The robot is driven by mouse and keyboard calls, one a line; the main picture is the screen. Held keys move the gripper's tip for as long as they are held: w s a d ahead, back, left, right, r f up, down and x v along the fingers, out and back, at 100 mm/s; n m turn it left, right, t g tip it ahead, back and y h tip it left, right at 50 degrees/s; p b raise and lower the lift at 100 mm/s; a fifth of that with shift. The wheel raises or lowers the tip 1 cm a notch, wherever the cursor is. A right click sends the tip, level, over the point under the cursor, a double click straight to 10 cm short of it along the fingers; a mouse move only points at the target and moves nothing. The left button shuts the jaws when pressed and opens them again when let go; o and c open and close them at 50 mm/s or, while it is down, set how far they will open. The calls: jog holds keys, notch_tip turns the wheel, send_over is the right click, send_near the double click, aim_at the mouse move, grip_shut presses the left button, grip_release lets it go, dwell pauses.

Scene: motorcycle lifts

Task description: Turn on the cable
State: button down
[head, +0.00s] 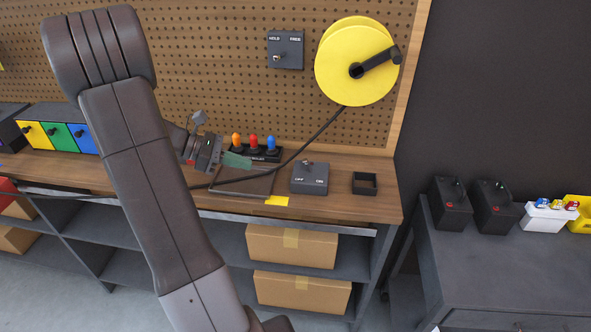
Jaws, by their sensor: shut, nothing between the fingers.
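A black cable (318,132) hangs from a yellow reel (332,72) on the pegboard. It runs down and left across the bench, passing behind my arm. A grey switch box (310,181) marked OFF and ON stands on the bench, with a small toggle at its back edge; I cannot tell the toggle's side for sure. A second grey box (287,43) marked HOLD and FREE is on the pegboard, with its own small toggle. My gripper (237,161) is shut and empty over the bench, left of the OFF/ON box and apart from it, near the cable.
Orange, red and blue levers (253,142) stand behind my gripper. A small black open tray (364,183) is right of the OFF/ON box. A yellow note (277,201) lies at the bench's front edge. Yellow, green and blue drawers (56,137) are at left. Batteries (449,204) stand at right.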

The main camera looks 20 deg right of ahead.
jog(key=shift+w+d+f+n+h+b, duration=0.15)
jog(key=shift+w+f+n+h, duration=0.15)
jog(key=shift+w, duration=0.35)
jog(key=shift+w+f+n+h+b, duration=0.2)
jog(key=shift+w+f+h, duration=0.15)
jog(key=shift+w, duration=0.3)
send_near(307, 166)
jog(key=f, duration=0.4)
jog(key=shift+d+p, duration=0.35)
jog(key=d, duration=0.2)
jog(key=d+r, duration=0.1)
jog(key=shift+s+d+p, duration=0.15)
jog(key=shift+s+p, duration=0.2)
jog(key=shift+d+r, duration=0.1)
jog(key=shift+d, duration=0.35)
jog(key=shift+r, duration=0.1)
